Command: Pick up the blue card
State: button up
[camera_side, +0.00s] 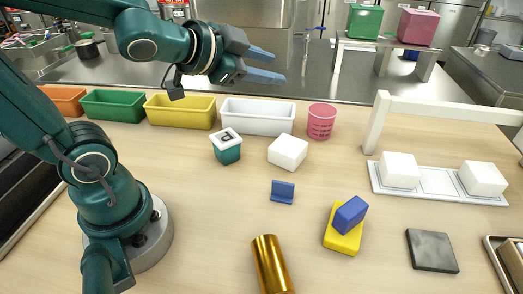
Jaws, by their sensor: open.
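A small blue piece (282,191), which looks like the blue card standing on a narrow base or fold, is near the middle of the wooden table. A blue block (350,214) rests tilted on a yellow block (342,238) to its right. My gripper (279,67) is at the upper middle, high above the table and behind the blue card in the picture. Its two blue-grey fingers point right, apart, with nothing between them.
Orange, green, yellow and white bins (257,117) line the back, beside a pink cup (321,121). A gold cylinder (271,264) is in front. A white frame (447,108) stands right.

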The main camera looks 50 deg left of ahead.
jog(key=w+d+f+m+h, duration=0.1)
jog(key=w+f+m+h, duration=0.2)
jog(key=m, duration=0.1)
jog(key=m+g+h, duration=0.3)
jog(key=g+h, duration=0.1)
jog(key=h, duration=0.4)
send_over(275, 181)
jog(key=a, duration=0.2)
notch_tip(275, 181, down, 12)
jog(key=r, duration=0.1)
jog(key=f, duration=0.1)
jog(key=s+f+n, duration=0.1)
jog(key=s+f+n+h, duration=0.1)
jog(key=shift+a+f, duration=0.15)
jog(key=shift+f, duration=0.2)
jog(key=shift+s+a+f+n, duration=0.2)
jog(key=shift+f+n, duration=0.1)
jog(key=shift+f, duration=0.1)
jog(key=shift+x, duration=2.5)
grip_shut()
